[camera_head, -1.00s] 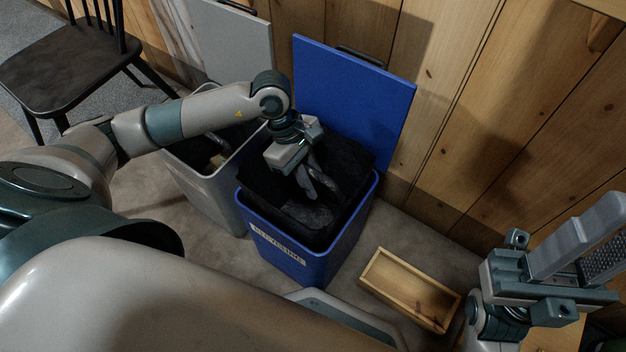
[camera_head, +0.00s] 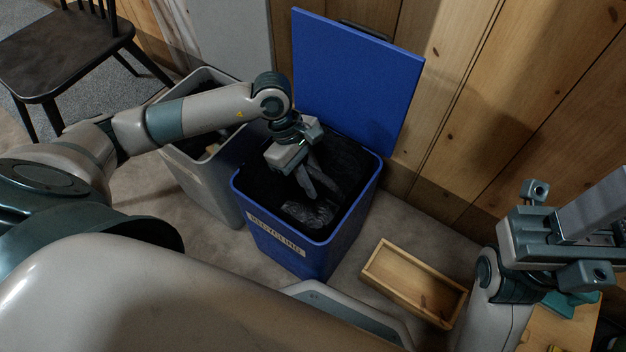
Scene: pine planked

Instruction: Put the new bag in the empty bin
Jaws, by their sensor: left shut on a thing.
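The blue recycling bin (camera_head: 290,248) stands in the middle of the camera_head view with its blue lid (camera_head: 352,78) raised against the wall. A black bag (camera_head: 345,165) is inside it, and its top now lies at about the level of the rim or below. My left gripper (camera_head: 308,185) reaches down into the bin's mouth and is shut on the bag; the exact pinch on the dark film is hard to see. My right gripper (camera_head: 590,225) is at the right edge, empty of anything visible and partly cut off, so its fingertips are not clear.
A grey bin (camera_head: 205,180) with things in it stands left of the blue bin. An open wooden box (camera_head: 412,284) lies on the floor at the right. A dark chair (camera_head: 65,65) is at the upper left. The plank wall (camera_head: 510,120) is close behind.

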